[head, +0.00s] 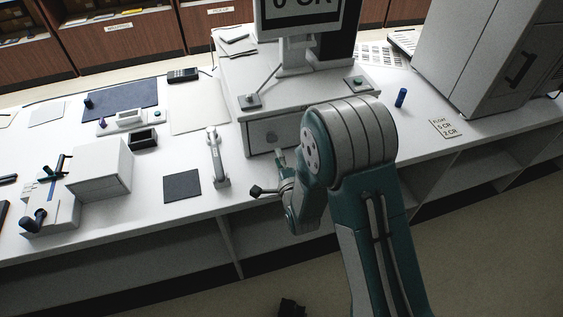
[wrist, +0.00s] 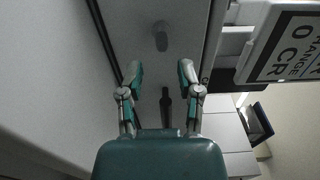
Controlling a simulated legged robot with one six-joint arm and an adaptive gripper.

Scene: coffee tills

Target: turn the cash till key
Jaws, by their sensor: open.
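The cash till (head: 257,112) stands on the white counter, a pale box with a display on top. Its key (head: 271,138) is a small grey piece on the front face. In the wrist view the key (wrist: 161,38) sticks out of the pale till front (wrist: 185,18), beyond the fingertips and roughly centred between them. My gripper (head: 281,157) is in front of the till, partly hidden by my arm. In the wrist view my gripper (wrist: 160,73) is open and empty, its two fingers apart and not touching the key. A dark narrow shape lies between the fingers; I cannot tell what it is.
A grey handle-shaped device (head: 217,158) and a dark square mat (head: 182,186) are left of my gripper. A white box (head: 100,168) stands farther left. A blue cylinder (head: 401,97) and a price card (head: 443,128) lie right of the till. The counter's front edge runs below my gripper.

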